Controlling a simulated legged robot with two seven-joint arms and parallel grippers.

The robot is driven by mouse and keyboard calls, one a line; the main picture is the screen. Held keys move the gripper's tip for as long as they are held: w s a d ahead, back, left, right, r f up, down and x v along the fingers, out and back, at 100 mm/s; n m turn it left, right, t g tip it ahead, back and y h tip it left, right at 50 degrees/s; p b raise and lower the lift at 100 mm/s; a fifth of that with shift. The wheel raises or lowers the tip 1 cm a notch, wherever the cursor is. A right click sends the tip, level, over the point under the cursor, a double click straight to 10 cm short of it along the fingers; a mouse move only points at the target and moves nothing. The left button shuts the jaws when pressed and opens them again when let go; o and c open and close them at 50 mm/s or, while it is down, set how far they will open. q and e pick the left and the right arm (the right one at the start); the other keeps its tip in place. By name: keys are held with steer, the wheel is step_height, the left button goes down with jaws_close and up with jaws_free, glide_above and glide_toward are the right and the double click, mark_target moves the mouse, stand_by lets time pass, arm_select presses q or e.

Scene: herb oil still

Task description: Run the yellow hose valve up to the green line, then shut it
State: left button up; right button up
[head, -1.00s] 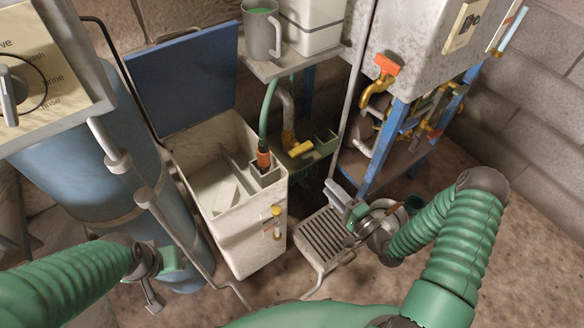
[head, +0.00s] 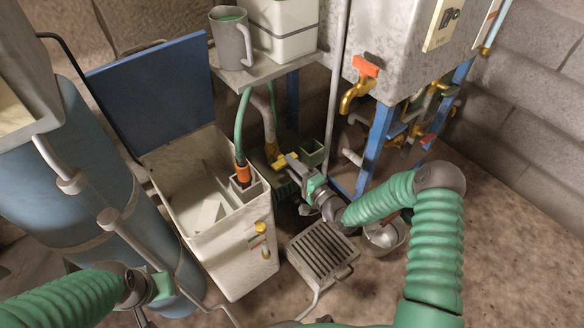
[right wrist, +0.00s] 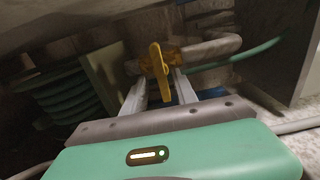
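The yellow hose valve handle (head: 284,160) sits on the pipe below the shelf, right of the white tank (head: 215,250). In the right wrist view the yellow handle (right wrist: 160,72) stands between my right gripper's two pale fingers, which are apart. My right gripper (head: 297,167) is at the valve in the head view; whether it touches the handle I cannot tell. A green hose (head: 241,125) ends in an orange fitting (head: 242,174) in the tank's corner compartment. My left gripper (head: 160,287) is at lower left.
The tank's blue lid (head: 155,95) stands open. A mug (head: 231,40) and white container (head: 280,28) stand on the shelf above the valve. A slatted stand (head: 322,250) and metal bowl (head: 384,236) are on the floor. A brass tap with red handle (head: 362,80) is at right.

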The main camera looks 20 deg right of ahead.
steer(key=shift+a+r, duration=0.15)
steer(key=shift+a, duration=0.3)
steer(key=shift+c, duration=1.4)
steer(key=shift+a, duration=0.1)
jaws_close()
arm_select(q)
steer(key=shift+a, duration=0.4)
arm_select(e)
steer(key=shift+d, duration=0.25)
